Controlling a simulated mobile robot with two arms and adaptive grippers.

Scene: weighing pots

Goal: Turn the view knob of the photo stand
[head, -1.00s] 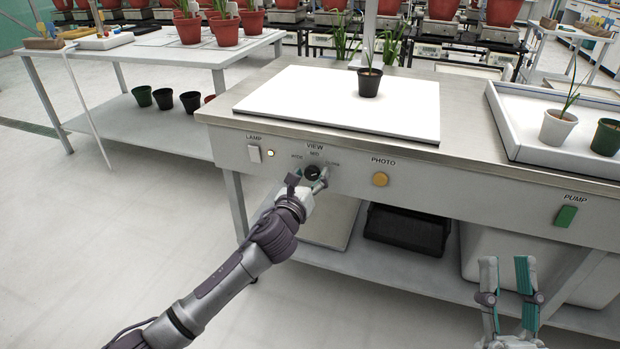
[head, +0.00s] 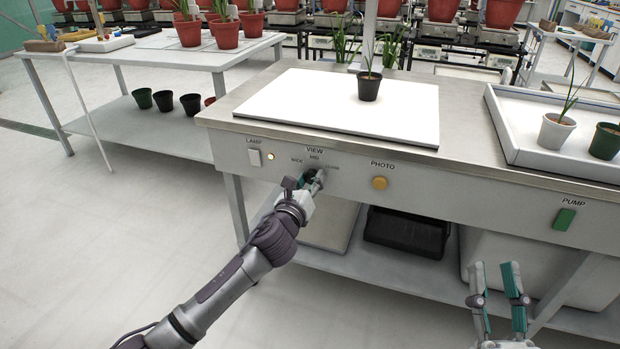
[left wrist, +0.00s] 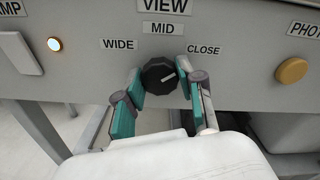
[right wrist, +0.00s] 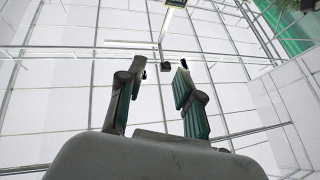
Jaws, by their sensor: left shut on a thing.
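The black view knob (left wrist: 159,76) sits on the stand's front panel below the VIEW label, with WIDE, MID and CLOSE marks around it. Its white pointer line points right and slightly up, towards the CLOSE mark (left wrist: 203,50). My left gripper (left wrist: 161,82) has its two teal-padded fingers shut on the knob, one on each side. In the head view my left gripper (head: 310,181) mostly hides the knob. My right gripper (head: 496,268) is open and empty in front of the bench, and its parted fingers also show in the right wrist view (right wrist: 158,85).
The panel also holds a lamp switch (head: 255,158) with a lit indicator (head: 270,156), an orange photo button (head: 379,183) and a green pump switch (head: 564,219). A black pot (head: 369,88) with a seedling stands on the white board (head: 290,107). A white tray (head: 508,137) holds more pots.

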